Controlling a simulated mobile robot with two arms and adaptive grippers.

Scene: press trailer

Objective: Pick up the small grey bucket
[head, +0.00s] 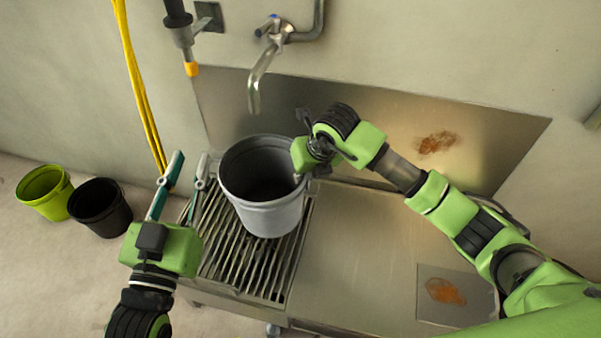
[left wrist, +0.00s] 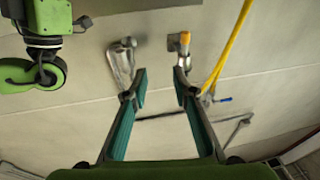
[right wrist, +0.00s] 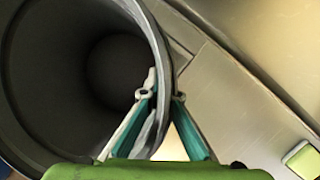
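The grey bucket (head: 272,215) stands upright on the slatted metal grate, its dark inside facing up; I cannot tell whether its base touches the slats. My right gripper (head: 298,177) is at the right side of its rim. In the right wrist view the fingers (right wrist: 161,97) straddle the bucket's wall (right wrist: 158,48), one inside and one outside, closed in on it. My left gripper (head: 190,158) is open and empty, left of the bucket and above the grate's left edge. In the left wrist view its fingers (left wrist: 160,80) are apart with nothing between them.
The grate (head: 245,268) adjoins a clear steel counter (head: 350,265) on the right. A tap (head: 262,75) hangs above and behind the bucket. A yellow hose (head: 138,85) runs down the wall. Green (head: 43,195) and black (head: 103,215) buckets stand at far left.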

